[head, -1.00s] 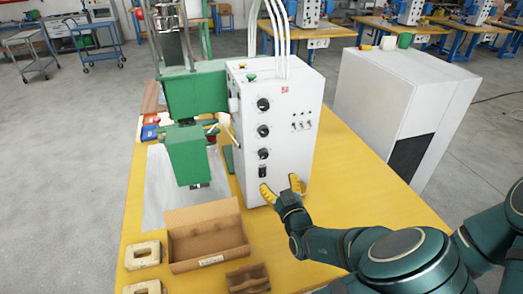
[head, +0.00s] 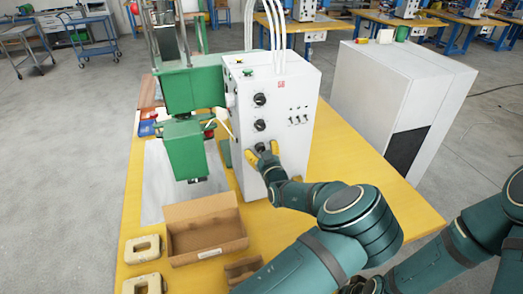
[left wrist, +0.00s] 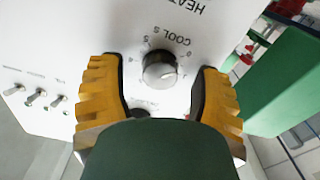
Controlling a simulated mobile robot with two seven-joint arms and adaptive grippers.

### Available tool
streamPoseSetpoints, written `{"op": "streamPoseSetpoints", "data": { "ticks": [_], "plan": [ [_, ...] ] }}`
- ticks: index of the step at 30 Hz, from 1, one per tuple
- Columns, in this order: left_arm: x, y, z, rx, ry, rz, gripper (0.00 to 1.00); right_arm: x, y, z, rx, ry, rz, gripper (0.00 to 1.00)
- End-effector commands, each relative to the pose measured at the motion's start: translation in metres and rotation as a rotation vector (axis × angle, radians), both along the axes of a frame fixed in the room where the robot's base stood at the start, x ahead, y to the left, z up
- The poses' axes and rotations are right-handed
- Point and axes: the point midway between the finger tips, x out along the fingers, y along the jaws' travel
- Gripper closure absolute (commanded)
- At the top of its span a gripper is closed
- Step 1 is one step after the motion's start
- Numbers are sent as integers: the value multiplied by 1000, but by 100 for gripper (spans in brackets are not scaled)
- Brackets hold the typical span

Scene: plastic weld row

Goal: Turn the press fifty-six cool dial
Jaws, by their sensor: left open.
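The press has a white control box (head: 295,150) with a column of black dials and a red number too small to read. In the left wrist view, the cool dial (left wrist: 160,71), a round knob with a light face, sits below the label "COOL S". My left gripper (head: 262,153) is at the lowest dial in the head view, its yellow fingers near the panel. In the left wrist view, the open left gripper (left wrist: 160,95) has one finger on each side of the cool dial, with gaps showing. My right gripper is out of view.
The green press body (head: 186,148) stands left of the box. Toggle switches (head: 298,119) sit right of the dials. An open cardboard box (head: 222,245) and pale blocks (head: 142,249) lie on the yellow table (head: 335,155). A white cabinet (head: 385,95) stands behind right.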

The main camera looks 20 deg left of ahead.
Motion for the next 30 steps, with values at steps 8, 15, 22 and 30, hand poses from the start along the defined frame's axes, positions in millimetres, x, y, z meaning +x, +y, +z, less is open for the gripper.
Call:
{"op": "streamPoseSetpoints", "data": {
  "ticks": [8, 15, 22, 30],
  "plan": [
    [1, 0, 0, 0, 0, 0, 37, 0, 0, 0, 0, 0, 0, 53],
    [0, 0, 0, 0, 0, 0, 100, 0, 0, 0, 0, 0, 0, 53],
    [0, 0, 0, 13, 8, 0, 100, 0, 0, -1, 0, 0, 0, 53],
    [1, 0, -1, 110, 72, 0, 100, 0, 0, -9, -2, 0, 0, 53]
  ]
}}
